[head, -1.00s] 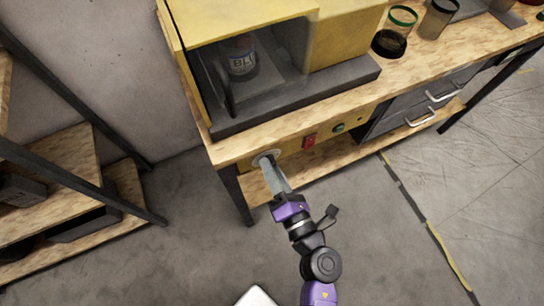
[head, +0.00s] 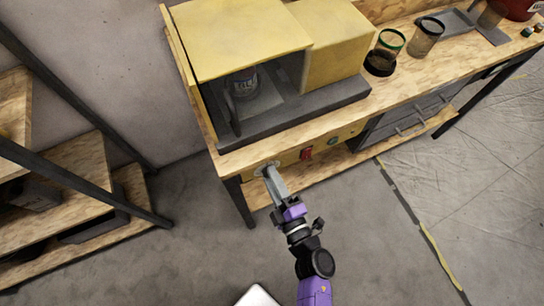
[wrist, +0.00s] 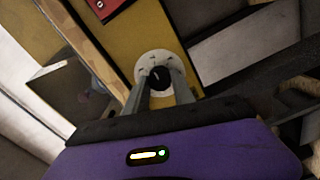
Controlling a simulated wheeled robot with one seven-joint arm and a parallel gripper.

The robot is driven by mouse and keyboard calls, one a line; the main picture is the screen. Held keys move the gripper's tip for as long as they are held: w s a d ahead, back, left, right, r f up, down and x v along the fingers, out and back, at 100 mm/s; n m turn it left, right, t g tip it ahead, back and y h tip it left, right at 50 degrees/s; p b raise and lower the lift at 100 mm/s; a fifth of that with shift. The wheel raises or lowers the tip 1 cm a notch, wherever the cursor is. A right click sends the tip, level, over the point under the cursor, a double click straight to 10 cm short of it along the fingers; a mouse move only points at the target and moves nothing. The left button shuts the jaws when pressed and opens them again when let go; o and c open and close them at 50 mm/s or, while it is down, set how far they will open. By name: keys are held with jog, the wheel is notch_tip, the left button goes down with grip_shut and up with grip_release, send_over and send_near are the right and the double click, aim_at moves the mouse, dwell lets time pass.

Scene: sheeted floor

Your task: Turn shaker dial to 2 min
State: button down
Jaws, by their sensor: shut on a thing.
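The shaker (head: 235,30) is a yellow machine with a dark base on a wooden bench, with a labelled can inside. Its dial is a black knob (wrist: 160,77) on a round pale plate (wrist: 151,58) with tick marks, set in the yellow front panel (wrist: 140,25). My gripper (wrist: 159,88) has its two grey fingers on either side of the knob and is shut on it. In the head view my gripper (head: 270,174) reaches the dial at the left of the panel, and its fingers hide the knob. The dial's markings are too small to read.
A red switch (head: 306,153) and a round teal button (head: 333,141) sit on the panel right of the dial. Jars (head: 425,38) stand on the bench (head: 420,62). A shelf rack (head: 90,165) stands at the left. The floor in front is clear.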

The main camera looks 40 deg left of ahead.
jog(key=shift+m, duration=0.6)
jog(key=c, duration=1.1)
grip_release()
jog(key=shift+o, duration=0.2)
jog(key=v, duration=0.8)
jog(key=shift+a, duration=0.1)
